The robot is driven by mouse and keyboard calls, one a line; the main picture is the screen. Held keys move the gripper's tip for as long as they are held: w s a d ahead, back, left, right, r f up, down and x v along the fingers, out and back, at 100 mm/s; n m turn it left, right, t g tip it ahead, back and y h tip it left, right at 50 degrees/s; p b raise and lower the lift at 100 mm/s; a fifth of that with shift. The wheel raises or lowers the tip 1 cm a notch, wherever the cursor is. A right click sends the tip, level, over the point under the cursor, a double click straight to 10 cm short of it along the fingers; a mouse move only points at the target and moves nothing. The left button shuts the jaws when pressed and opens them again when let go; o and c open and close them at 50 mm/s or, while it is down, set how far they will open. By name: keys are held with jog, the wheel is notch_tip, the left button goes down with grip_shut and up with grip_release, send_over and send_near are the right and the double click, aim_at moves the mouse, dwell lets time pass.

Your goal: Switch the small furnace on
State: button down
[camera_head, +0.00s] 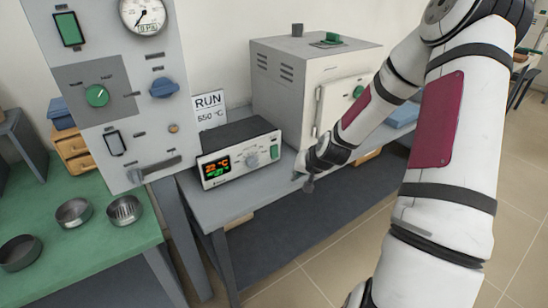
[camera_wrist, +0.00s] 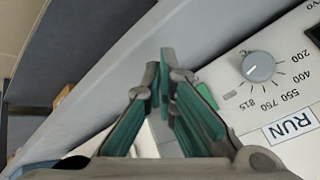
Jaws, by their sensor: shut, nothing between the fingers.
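The small furnace (camera_head: 285,88) is a cream box with a closed door on the grey bench in the head view. Its control box (camera_head: 235,172) stands in front, with a lit display (camera_head: 216,168) reading about 22 °C, a dial (camera_head: 251,161) and a green switch (camera_head: 275,153) at the right end. My gripper (camera_head: 308,185) is to the right of that box, apart from it in the head view. In the wrist view my gripper's green fingers (camera_wrist: 163,78) are shut and empty. Beside them show the green switch (camera_wrist: 207,95), partly hidden by a finger, and the dial (camera_wrist: 260,67).
A sign (camera_head: 208,107) reading RUN 650 °C stands behind the control box. A tall grey panel (camera_head: 120,75) with gauge and knobs is at the left. Metal dishes (camera_head: 73,213) sit on a green table (camera_head: 105,255). A blue item (camera_head: 402,115) lies right of the furnace.

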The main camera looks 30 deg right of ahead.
aim_at(275, 152)
jog(key=shift+w, duration=0.1)
jog(key=w+b, duration=0.1)
jog(key=w, duration=0.1)
jog(key=w+b, duration=0.2)
jog(key=w+f+b, duration=0.1)
jog(key=w, duration=0.1)
jog(key=shift+w+a+b, duration=0.1)
jog(key=shift+w+b, duration=0.6)
jog(key=shift+w, duration=0.55)
jog(key=shift+w, duration=0.15)
dwell(0.5)
jog(key=shift+w, duration=0.3)
jog(key=shift+w+f, duration=0.1)
jog(key=shift+w, duration=0.2)
dwell(0.5)
jog(key=shift+s, duration=0.2)
jog(key=shift+s, duration=0.6)
jog(key=shift+p, duration=0.3)
